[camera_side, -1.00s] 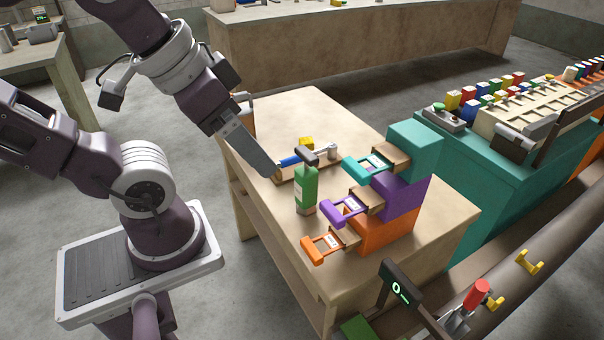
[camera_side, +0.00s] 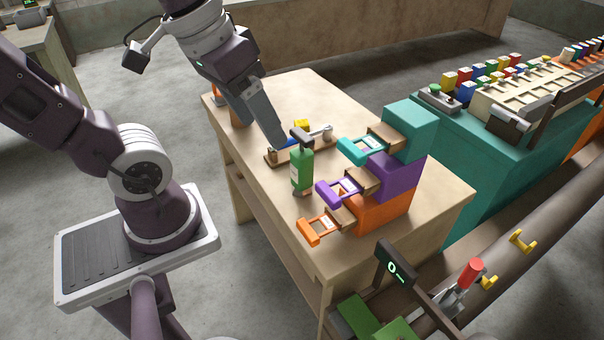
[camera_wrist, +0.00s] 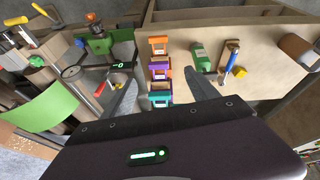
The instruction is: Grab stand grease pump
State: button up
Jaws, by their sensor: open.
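A green bottle (camera_side: 302,172) with a dark pump head stands upright on the wooden table, left of the drawers. It also shows in the wrist view (camera_wrist: 199,60). Behind it, a blue-handled tool (camera_side: 291,142) lies on a wooden base (camera_side: 308,148); it shows in the wrist view too (camera_wrist: 231,61). I cannot tell for sure which is the grease pump. My gripper (camera_side: 262,138) is open and empty, left of the bottle's head in the side view. In the wrist view my gripper's fingers (camera_wrist: 161,79) are spread, the bottle lying above the right one.
Stepped orange (camera_side: 385,212), purple (camera_side: 400,175) and teal (camera_side: 412,130) drawer boxes stand right of the bottle, their drawers pulled out towards it. A yellow block (camera_side: 301,125) is behind the blue tool. The table's front left is clear. A dark display (camera_side: 394,268) rises beyond the near edge.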

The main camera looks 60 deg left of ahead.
aim_at(312, 186)
jog(key=w+a+f+n+g+h, duration=0.3)
jog(key=w+a+f+n, duration=0.55)
jog(key=a, duration=0.25)
jog(key=s+a+f+n+h, duration=0.2)
jog(key=a+f+n, duration=0.2)
jog(key=a+f, duration=0.5)
jog(key=f+n+t+h, duration=0.1)
jog(key=f+n, duration=0.1)
jog(key=w+d+f+n+t+h, duration=0.1)
jog(key=f+n, duration=0.1)
jog(key=f, duration=0.1)
jog(key=f+n+t+h, duration=0.1)
jog(key=f+n, duration=0.1)
jog(key=f, duration=0.1)
jog(key=shift+w+d+n+h, duration=0.2)
jog(key=shift+w+n+h, duration=0.1)
jog(key=shift+n+h, duration=0.1)
jog(key=w+n+t, duration=0.1)
jog(key=n+t, duration=0.1)
jog(key=w+d+n+t, duration=0.1)
jog(key=w+n, duration=0.1)
jog(key=w+d+f+n+t, duration=0.1)
jog(key=w+n+t, duration=0.1)
jog(key=shift+t, duration=0.3)
jog(key=x, duration=0.6)
jog(key=shift+d, duration=0.4)
jog(key=shift+w+d, duration=0.15)
jog(key=shift+w, duration=0.05)
grip_shut()
